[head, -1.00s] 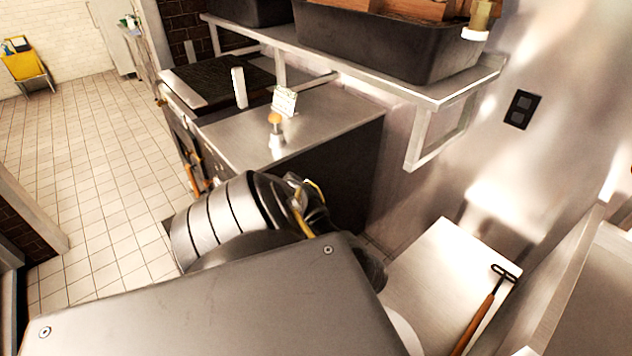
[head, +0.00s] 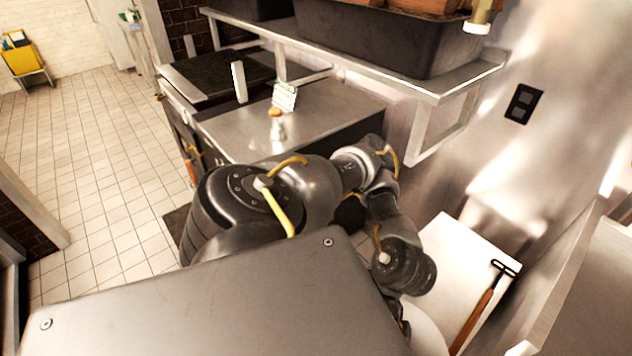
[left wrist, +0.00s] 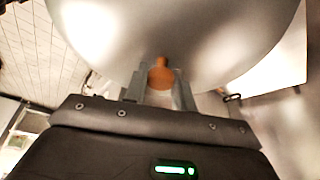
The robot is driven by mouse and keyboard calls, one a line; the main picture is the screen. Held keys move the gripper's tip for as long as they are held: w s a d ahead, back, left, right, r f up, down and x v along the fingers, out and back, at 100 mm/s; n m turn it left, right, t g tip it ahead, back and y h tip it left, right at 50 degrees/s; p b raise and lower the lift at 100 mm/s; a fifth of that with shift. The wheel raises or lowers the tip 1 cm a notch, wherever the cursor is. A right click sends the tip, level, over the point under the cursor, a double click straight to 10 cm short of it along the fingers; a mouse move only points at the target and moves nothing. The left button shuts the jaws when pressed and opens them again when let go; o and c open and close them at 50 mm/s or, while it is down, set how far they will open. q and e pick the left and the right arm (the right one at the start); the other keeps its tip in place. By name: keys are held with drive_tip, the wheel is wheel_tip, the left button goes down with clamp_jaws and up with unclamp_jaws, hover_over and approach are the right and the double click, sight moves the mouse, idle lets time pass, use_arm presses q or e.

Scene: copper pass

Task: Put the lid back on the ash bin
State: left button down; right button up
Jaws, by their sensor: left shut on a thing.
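In the left wrist view, the lid (left wrist: 215,35) is a large, round, shiny metal disc filling the upper middle. Its wooden knob (left wrist: 161,74) sits between the fingers of my left gripper (left wrist: 159,92), which is shut on it. In the head view my left arm bends down toward the lower right, and its gripper is hidden. A pale curved edge (head: 427,332) shows beside the forearm there; I cannot tell whether it is the lid or the bin. I cannot make out the ash bin in either view. My right gripper is not in view.
A pale surface (head: 450,265) at right holds a wooden-handled scraper (head: 485,308), close to the arm. A steel counter (head: 235,130) carries a small shaker (head: 277,127) and a card (head: 285,96). A shelf (head: 440,88) with a dark tub overhangs. Tiled floor is clear at left.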

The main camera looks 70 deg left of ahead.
use_arm(q)
drive_tip(key=shift+w+a+r, duration=0.3)
drive_tip(key=shift+w+r, duration=0.25)
drive_tip(key=shift+w, duration=0.1)
drive_tip(key=w+a+r+m, duration=0.2)
drive_tip(key=w+r, duration=1.2)
drive_tip(key=r, duration=0.2)
drive_tip(key=shift+w+r+m+g+h, duration=0.3)
drive_tip(key=shift+w+m+g+h, duration=0.05)
drive_tip(key=shift+m+g+h, duration=0.05)
